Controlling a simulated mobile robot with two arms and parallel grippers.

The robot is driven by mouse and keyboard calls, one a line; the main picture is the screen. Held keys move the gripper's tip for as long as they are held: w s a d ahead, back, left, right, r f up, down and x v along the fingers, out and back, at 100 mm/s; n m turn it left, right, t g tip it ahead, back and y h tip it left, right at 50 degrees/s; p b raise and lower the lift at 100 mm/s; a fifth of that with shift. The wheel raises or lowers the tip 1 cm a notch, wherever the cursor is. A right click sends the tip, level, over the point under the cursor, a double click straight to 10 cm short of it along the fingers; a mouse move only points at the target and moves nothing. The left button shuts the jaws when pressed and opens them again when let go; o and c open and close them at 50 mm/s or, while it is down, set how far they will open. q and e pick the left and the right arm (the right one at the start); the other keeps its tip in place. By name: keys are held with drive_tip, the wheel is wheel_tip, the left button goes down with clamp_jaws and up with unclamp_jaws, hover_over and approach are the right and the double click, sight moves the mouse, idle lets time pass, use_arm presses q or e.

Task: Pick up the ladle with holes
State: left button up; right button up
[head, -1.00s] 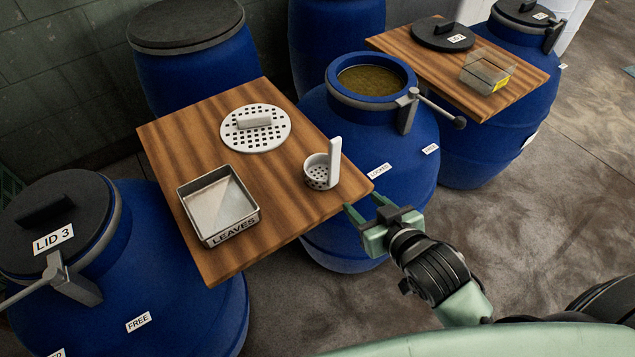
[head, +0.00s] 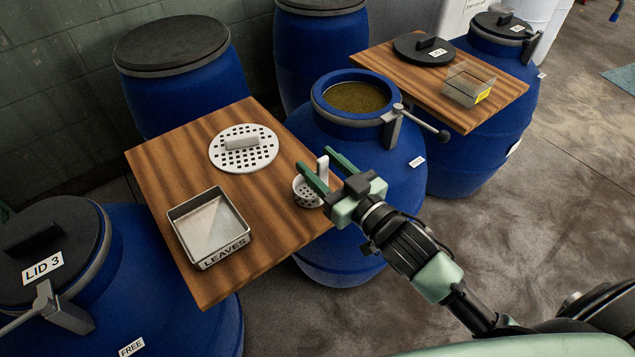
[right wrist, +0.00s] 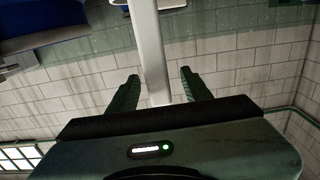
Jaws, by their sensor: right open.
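The ladle with holes (head: 305,196) is a small white perforated cup with a flat upright handle. It stands near the right corner of the wooden board (head: 160,165). My right gripper (head: 313,158) is open, with its two green fingers in front of the ladle in the head view and hiding part of its cup. The ladle's pale handle (right wrist: 148,45) runs up between the two open fingers in the right wrist view. I cannot tell whether either finger touches it. My left gripper is not in view.
A white perforated disc (head: 243,149) and a metal tray marked LEAVES (head: 188,250) lie on the same board. An open blue barrel of liquid (head: 350,118) stands just behind, with a clamp lever (head: 425,125). A second board (head: 385,62) holds a lid and a clear box.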

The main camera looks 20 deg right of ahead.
drive_tip(key=shift+x, duration=1.55)
drive_tip(key=shift+d, duration=0.1)
clamp_jaws()
drive_tip(key=shift+r, duration=0.1)
